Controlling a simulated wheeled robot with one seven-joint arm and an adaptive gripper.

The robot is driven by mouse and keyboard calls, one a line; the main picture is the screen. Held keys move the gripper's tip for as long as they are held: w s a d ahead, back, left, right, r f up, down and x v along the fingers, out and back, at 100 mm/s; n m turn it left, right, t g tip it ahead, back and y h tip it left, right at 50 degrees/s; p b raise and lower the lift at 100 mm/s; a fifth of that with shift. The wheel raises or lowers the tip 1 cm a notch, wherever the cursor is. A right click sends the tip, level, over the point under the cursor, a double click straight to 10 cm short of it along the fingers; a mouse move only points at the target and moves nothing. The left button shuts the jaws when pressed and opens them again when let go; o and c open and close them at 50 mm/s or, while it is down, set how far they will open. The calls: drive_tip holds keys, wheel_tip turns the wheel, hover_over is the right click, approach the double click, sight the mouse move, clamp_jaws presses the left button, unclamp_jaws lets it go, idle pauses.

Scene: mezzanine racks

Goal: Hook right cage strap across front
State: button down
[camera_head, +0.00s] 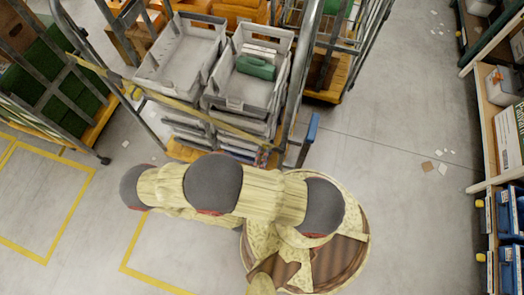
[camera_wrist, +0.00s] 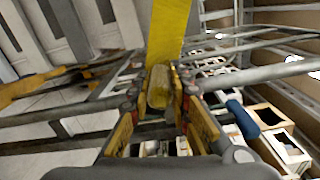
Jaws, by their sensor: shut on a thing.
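The roll cage's yellow strap (camera_head: 178,103) runs slantwise across the cage front in the head view, from the left post down toward the right post (camera_head: 298,85). In the wrist view the strap (camera_wrist: 168,35) comes from the top edge straight to my gripper (camera_wrist: 160,92), whose fingers are closed on its end piece (camera_wrist: 158,88). In the head view my arm covers most of the gripper, near the cage's lower right front. The cage holds stacked grey crates (camera_head: 178,55). I cannot make out a catch on the right post, or whether the strap end touches it.
A green item (camera_head: 256,67) lies in the right-hand top crate. Another cage with green boxes (camera_head: 40,70) stands at the left. A rack with bins (camera_head: 500,85) lines the right side. Open floor (camera_head: 395,130) lies between the cage and that rack.

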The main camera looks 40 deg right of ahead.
drive_tip(key=shift+s+d+r, duration=0.1)
drive_tip(key=shift+r, duration=0.65)
drive_tip(key=c, duration=1.6)
unclamp_jaws()
drive_tip(key=shift+c, duration=0.2)
drive_tip(key=shift+f, duration=0.15)
